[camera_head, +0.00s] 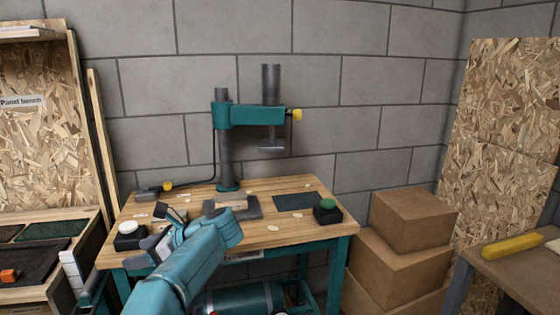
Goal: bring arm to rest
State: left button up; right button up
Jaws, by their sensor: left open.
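My left arm reaches in from the lower left. My left gripper (170,222) is over the left part of the wooden bench (285,237), its fingers apart, and I see nothing between them. Behind it stands a teal press (250,115) with a grey column and a yellow-tipped knob. A light wooden block (231,200) lies on the dark press base (247,208), partly hidden by my arm. My right gripper is out of view.
A box with a white button (130,236) sits close to my left gripper. A black box with a green button (327,210) and a dark mat (296,201) are on the right half of the bench. Cardboard boxes (412,220) are stacked at the right, near a side table (530,275).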

pick_arm(q)
jog(key=a+f+m+t+y, duration=0.1)
jog(key=a+f+m+t, duration=0.25)
jog(key=f+m, duration=0.45)
jog(key=a+f+m+t+y, duration=0.1)
jog(key=a+f+m+t, duration=0.1)
jog(key=a+f+m, duration=0.6)
jog(key=s+d+f+m+t+h, duration=0.1)
jog(key=s+d+f+m+h, duration=0.35)
jog(key=d+f+m, duration=0.45)
jog(key=s+d+f+m+t+h, duration=0.1)
jog(key=s+d+f+m+h, duration=0.45)
jog(key=f, duration=0.55)
jog(key=s+d+f+m+g+h, duration=0.3)
jog(key=s+d+m+g+h, duration=0.15)
jog(key=s+d+m, duration=0.5)
jog(key=s+d+f+m+g+h, duration=0.35)
jog(key=s+d+m+h, duration=0.2)
jog(key=s+m, duration=0.7)
notch_tip(320, 180, up, 14)
jog(key=s+n+p, duration=0.1)
jog(key=p, duration=1.3)
jog(key=shift+s+r+n+y, duration=0.15)
jog(key=shift+s+n+y, duration=0.15)
jog(key=shift+s+n, duration=0.05)
jog(key=shift+w+d, duration=0.1)
